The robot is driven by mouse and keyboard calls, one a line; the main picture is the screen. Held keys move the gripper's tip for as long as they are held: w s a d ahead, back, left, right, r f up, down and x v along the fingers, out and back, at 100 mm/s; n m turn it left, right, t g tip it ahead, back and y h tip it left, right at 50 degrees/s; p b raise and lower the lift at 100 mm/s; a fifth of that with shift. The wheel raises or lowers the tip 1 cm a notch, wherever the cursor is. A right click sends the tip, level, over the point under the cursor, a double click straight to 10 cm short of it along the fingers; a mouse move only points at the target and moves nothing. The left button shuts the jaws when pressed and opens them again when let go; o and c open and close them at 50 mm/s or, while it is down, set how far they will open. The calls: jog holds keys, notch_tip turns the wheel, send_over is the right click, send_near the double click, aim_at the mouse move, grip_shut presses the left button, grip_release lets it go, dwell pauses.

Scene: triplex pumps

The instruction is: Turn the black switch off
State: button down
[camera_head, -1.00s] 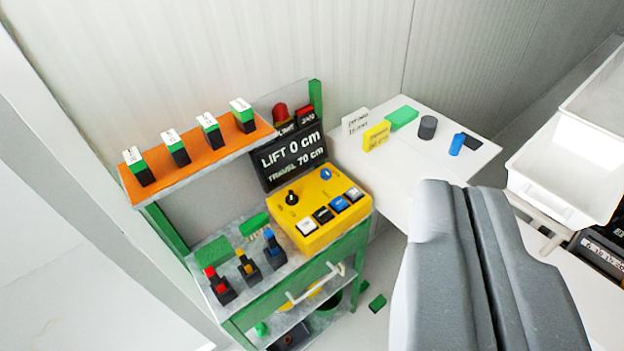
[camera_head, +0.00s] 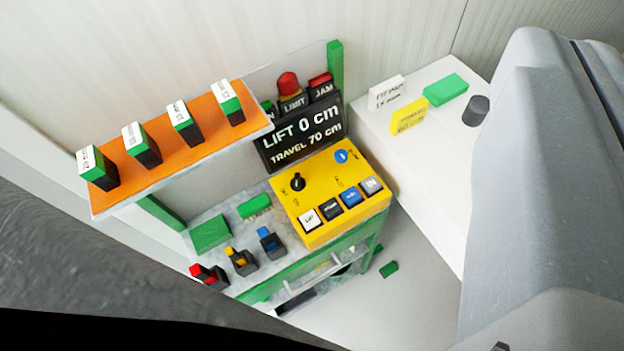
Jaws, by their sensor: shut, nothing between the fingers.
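The black switch (camera_head: 297,182) is a small rotary knob on the upper left of a yellow control box (camera_head: 322,230). Small lettering sits beside the knob, but it is too small to read surely. A blue knob (camera_head: 341,156) is at the box's upper right, and a row of white, black, blue and grey buttons runs along its front. My gripper (camera_head: 580,45) is a big grey shape at the right edge, shut and empty. It appears well to the right of the switch and apart from it. Part of it is cut off by the frame.
A black sign (camera_head: 303,134) reading LIFT 0 cm, TRAVEL 70 cm stands behind the box. An orange shelf (camera_head: 165,160) with several green-and-black blocks is upper left. Small levers (camera_head: 241,260) stand left of the box. A white table (camera_head: 440,160) with small blocks is right.

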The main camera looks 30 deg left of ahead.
jog(key=w+a+f+n+g+y+b, duration=0.1)
jog(key=w+a+f+g+y, duration=0.15)
jog(key=w+f, duration=0.7)
jog(key=n+g+y+b, duration=0.5)
jog(key=g, duration=0.6)
send_near(305, 187)
jog(key=shift+h, duration=0.25)
jog(key=f, duration=0.1)
jog(key=w+f, duration=0.1)
jog(key=f, duration=0.1)
jog(key=w+f, duration=0.1)
jog(key=shift+w+a+f, duration=0.15)
jog(key=shift+a+f, duration=0.1)
jog(key=shift+f, duration=0.05)
jog(key=shift+s+a+r, duration=0.1)
jog(key=shift+s+a, duration=0.15)
jog(key=shift+a, duration=0.35)
jog(key=shift+s+a+f, duration=0.1)
jog(key=shift+s+a, duration=0.15)
jog(key=shift+a, duration=0.35)
jog(key=shift+s+a+r, duration=0.1)
jog(key=shift+s+a, duration=0.15)
jog(key=shift+a, duration=0.35)
jog(key=shift+d, duration=0.1)
